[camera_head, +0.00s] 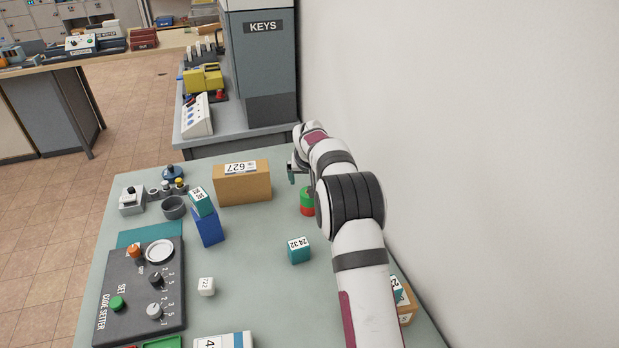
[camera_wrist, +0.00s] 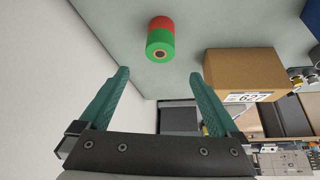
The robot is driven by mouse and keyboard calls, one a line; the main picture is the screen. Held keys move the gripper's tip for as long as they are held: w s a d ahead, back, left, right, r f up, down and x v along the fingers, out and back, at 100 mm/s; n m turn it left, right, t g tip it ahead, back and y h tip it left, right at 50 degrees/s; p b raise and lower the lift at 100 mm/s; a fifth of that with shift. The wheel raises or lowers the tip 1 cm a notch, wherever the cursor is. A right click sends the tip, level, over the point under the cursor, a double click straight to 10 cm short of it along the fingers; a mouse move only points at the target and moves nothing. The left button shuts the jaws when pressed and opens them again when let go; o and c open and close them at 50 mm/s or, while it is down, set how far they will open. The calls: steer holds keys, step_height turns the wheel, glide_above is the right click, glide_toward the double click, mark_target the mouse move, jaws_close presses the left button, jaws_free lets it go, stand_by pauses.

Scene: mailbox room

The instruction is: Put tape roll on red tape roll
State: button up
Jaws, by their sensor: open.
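The red tape roll (camera_head: 306,210) stands on the table beside my arm, with the green tape roll (camera_head: 307,195) on top of it. In the wrist view the green roll (camera_wrist: 160,46) shows its end with a dark-ringed centre, and the red roll (camera_wrist: 160,22) is right behind it, the two lined up and touching. My gripper (camera_wrist: 160,82) is open and empty, its two teal fingers apart from the rolls. In the head view my gripper (camera_head: 292,173) is partly hidden by my arm, beyond and above the stack.
A brown box marked 627 (camera_head: 242,185) stands left of the stack. A teal cube (camera_head: 299,250) lies in front, and a blue block (camera_head: 208,228) with a teal cube on top stands left. A white wall (camera_head: 480,130) is close on the right. The table between is mostly clear.

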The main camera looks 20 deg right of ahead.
steer(key=s+a+r+m+g+y, duration=0.1)
steer(key=s+a+r, duration=0.35)
steer(key=s, duration=0.45)
steer(key=s+a+r+g, duration=0.1)
steer(key=s+a+r, duration=0.2)
steer(key=s+r, duration=0.45)
steer(key=s+a+f+g+y, duration=0.1)
steer(key=s+a, duration=0.1)
steer(key=s, duration=0.9)
steer(key=s+a+f+g, duration=0.1)
steer(key=s+a+f, duration=0.1)
steer(key=s, duration=0.9)
steer(key=s+a+f+m+g+y, duration=0.1)
steer(key=s+a+g, duration=0.1)
steer(key=s, duration=0.9)
steer(key=shift+s+a+f+y, duration=0.25)
steer(key=shift+a+f+y, duration=0.05)
steer(key=shift+a, duration=0.4)
